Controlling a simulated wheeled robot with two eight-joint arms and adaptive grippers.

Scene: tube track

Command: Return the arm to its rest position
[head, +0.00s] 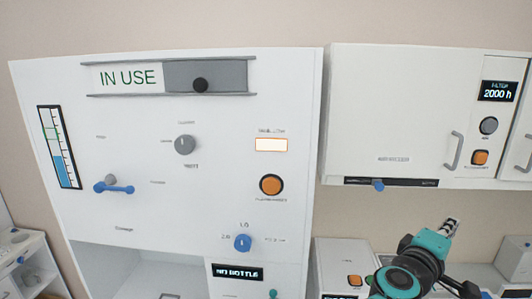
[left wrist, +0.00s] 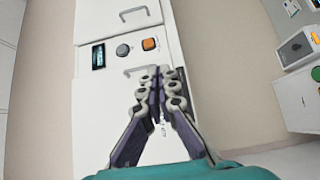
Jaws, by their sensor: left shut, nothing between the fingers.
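My left arm, with teal and black links, shows at the lower right of the head view. Its left gripper (head: 450,226) points up in front of the white wall cabinet (head: 385,110) and the lower unit. In the left wrist view the left gripper's (left wrist: 160,75) two fingers meet at their tips, with nothing held between them. Behind them is the same cabinet front, with a handle, a grey knob and an orange button. The gap between gripper and cabinet is hard to judge. My right gripper is not in view.
A large white panel (head: 215,210) on the left carries an "IN USE" slider (head: 165,77), a grey knob (head: 186,145), a blue lever (head: 114,188), an orange button (head: 271,185) and a blue knob (head: 242,243). A smaller white unit (head: 342,255) stands beside my arm. Bare wall shows below the cabinet.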

